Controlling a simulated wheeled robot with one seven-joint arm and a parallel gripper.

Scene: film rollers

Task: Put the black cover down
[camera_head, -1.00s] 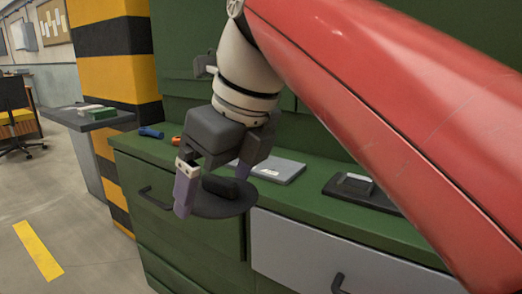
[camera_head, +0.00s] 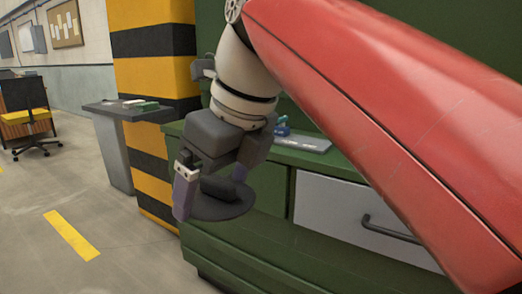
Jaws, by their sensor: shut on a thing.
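The black cover (camera_head: 222,209) is a dark round disc with a raised grip on top. My gripper (camera_head: 208,190) is shut on the cover's raised grip, with one purple-grey finger in front of it and the other partly behind. The cover hangs in the air in front of the green cabinet's left end, below the level of its top. Part of the cover is hidden by the near finger.
The green cabinet (camera_head: 240,258) has a grey-fronted drawer (camera_head: 345,216) with a dark handle. A flat grey item and a small blue object (camera_head: 282,130) lie on its top. A striped pillar (camera_head: 152,70), a small grey table (camera_head: 118,108) and a chair (camera_head: 30,128) stand left. Floor at left is open.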

